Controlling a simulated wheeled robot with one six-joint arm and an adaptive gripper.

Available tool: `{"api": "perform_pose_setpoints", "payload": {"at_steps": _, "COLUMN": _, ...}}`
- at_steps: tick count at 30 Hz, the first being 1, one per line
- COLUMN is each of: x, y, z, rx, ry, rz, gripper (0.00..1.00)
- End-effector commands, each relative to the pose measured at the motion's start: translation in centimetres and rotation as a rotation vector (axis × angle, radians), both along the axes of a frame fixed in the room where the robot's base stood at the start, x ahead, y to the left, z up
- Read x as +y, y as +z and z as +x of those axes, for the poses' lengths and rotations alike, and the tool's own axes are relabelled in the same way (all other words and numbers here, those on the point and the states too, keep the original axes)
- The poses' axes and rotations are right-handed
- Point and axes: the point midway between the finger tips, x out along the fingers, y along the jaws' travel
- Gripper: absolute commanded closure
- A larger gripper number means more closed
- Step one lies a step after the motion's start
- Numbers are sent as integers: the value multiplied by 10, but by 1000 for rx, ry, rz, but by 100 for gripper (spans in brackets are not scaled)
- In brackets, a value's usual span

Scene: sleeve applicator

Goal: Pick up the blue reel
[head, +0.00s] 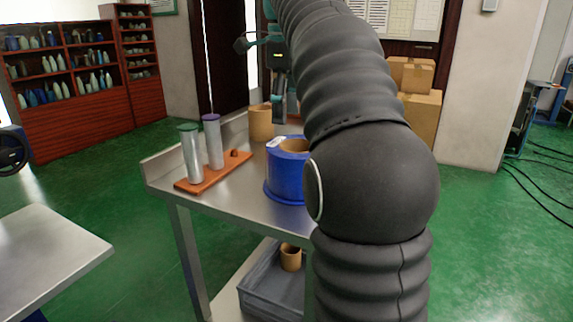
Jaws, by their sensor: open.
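The blue reel (284,176) stands upright on the metal table (235,196), with a wide flange at its base. Its brown core shows at the top, and a pale label lies on its rim. My black-sleeved arm hides its right side. My gripper (279,110) shows only in part, behind the reel and near the far side of the table. It is open, points down and is apart from the reel. Its fingers are small and partly covered by my arm.
A brown cardboard core (260,123) stands behind the reel, close to my gripper. To the left, an orange board (213,174) bears two silver rolls (193,160). A grey bin (262,290) with a brown core sits below. Another table (45,255) is at lower left.

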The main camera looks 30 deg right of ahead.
Motion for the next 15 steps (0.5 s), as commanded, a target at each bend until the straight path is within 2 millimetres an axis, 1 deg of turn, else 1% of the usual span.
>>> {"api": "perform_pose_setpoints", "payload": {"at_steps": 2, "x": -3, "y": 2, "z": 3, "rx": 8, "ry": -44, "rz": 2, "gripper": 42}}
{"api": "perform_pose_setpoints", "payload": {"at_steps": 5, "x": -4, "y": -2, "z": 3, "rx": 13, "ry": -68, "rz": 4, "gripper": 42}}
{"api": "perform_pose_setpoints", "payload": {"at_steps": 8, "x": -4, "y": -12, "z": 3, "rx": 15, "ry": -69, "rz": 5, "gripper": 42}}
{"api": "perform_pose_setpoints", "payload": {"at_steps": 15, "x": -3, "y": -45, "z": 2, "rx": 16, "ry": -67, "rz": 4, "gripper": 42}}
